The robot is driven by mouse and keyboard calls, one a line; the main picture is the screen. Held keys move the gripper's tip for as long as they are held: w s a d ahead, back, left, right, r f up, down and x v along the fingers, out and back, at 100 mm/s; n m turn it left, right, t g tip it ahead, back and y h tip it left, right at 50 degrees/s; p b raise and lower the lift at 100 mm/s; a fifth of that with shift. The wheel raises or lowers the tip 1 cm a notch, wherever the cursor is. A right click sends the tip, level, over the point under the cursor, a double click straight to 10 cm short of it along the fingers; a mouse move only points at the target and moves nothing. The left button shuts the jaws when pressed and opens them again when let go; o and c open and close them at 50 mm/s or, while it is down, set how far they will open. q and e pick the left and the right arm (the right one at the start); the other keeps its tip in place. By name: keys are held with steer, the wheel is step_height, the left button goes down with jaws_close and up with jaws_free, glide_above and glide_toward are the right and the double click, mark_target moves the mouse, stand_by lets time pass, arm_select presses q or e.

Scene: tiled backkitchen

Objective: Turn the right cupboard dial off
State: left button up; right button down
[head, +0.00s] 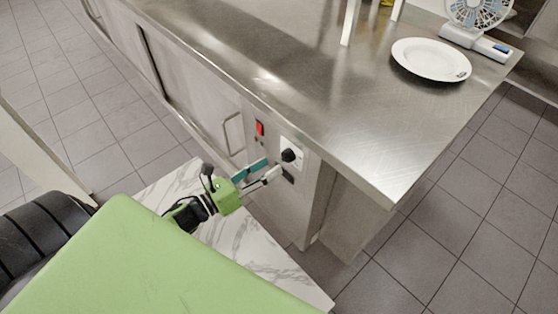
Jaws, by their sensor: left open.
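The cupboard dial (288,155) is a black round knob on a white plate, on the front panel near the right end of the steel cupboard. My left gripper (262,170) is green with a teal finger and a pale finger. It is open, and its fingertips are close to the panel, just below and left of the dial. I cannot tell whether a finger touches the dial. The dial's exact setting is too small to read. My right gripper is not in view.
A red switch (260,128) sits left of the dial. The steel worktop (290,70) overhangs the panel and carries a white plate (431,59) and a small fan (478,22). A marble-patterned surface (265,250) lies below my left gripper. Tiled floor at right is clear.

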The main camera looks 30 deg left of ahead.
mark_target(287, 157)
arm_select(q)
steer(key=x, duration=0.4)
steer(key=shift+w+d, duration=0.15)
steer(key=shift+w, duration=0.2)
steer(key=c, duration=1.1)
